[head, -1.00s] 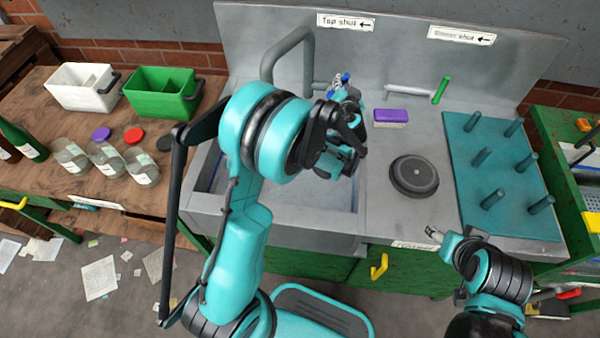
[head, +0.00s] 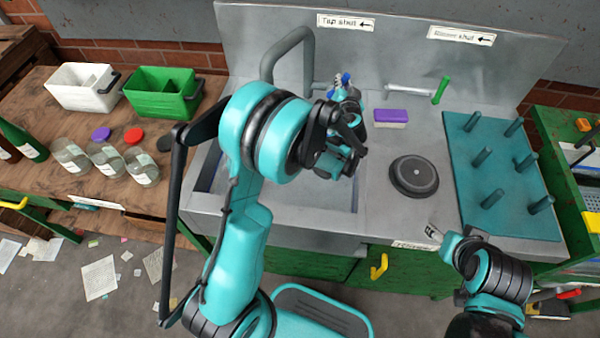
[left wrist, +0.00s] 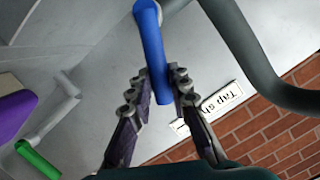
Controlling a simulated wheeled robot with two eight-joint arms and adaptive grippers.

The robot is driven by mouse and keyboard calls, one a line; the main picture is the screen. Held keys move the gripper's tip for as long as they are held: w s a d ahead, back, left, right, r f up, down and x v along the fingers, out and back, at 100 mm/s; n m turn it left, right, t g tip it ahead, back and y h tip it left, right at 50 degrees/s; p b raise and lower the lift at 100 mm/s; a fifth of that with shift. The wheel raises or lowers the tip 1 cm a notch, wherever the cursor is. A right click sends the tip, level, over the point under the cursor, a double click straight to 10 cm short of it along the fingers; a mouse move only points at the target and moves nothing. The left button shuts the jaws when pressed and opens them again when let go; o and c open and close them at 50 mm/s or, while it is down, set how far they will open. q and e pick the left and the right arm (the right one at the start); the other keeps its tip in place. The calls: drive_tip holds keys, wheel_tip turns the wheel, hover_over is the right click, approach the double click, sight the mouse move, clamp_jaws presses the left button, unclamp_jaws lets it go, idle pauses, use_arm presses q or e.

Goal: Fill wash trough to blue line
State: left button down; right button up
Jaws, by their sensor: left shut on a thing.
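The blue tap lever (left wrist: 152,50) stands between the fingers of my left gripper (left wrist: 155,92), which is shut on it. In the head view, my left gripper (head: 345,84) is at the back of the sink, beside the grey spout (head: 288,50). The wash trough (head: 310,242) lies below, partly hidden by my left arm. A dark blue band (head: 208,170) shows on its left inner wall; I cannot tell the water level. My right gripper (head: 433,231) is low in front of the counter, apart from everything; its jaw opening is unclear.
A "Tap shut" sign (head: 345,22) with a left arrow is on the backsplash. A green-handled rinser lever (head: 441,90), purple sponge (head: 391,117), black round disc (head: 414,176) and teal peg board (head: 500,165) are right of the trough. Glass jars (head: 107,158) stand left.

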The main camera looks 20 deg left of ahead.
idle(0.3)
use_arm(q)
drive_tip(key=shift+s+a+r+n+h, duration=0.15)
drive_tip(key=shift+a+r+n+h, duration=0.1)
drive_tip(key=shift+a+n, duration=0.3)
drive_tip(key=shift+s+a+r+n+h, duration=0.1)
drive_tip(key=shift+a+n+h, duration=0.2)
drive_tip(key=shift+n, duration=0.35)
drive_tip(key=shift+s+a+n+h, duration=0.25)
drive_tip(key=shift+a+n+h, duration=0.1)
drive_tip(key=shift+a+n, duration=0.7)
drive_tip(key=c, duration=1.1)
unclamp_jaws()
drive_tip(key=shift+d, duration=0.1)
drive_tip(key=shift+r, duration=0.1)
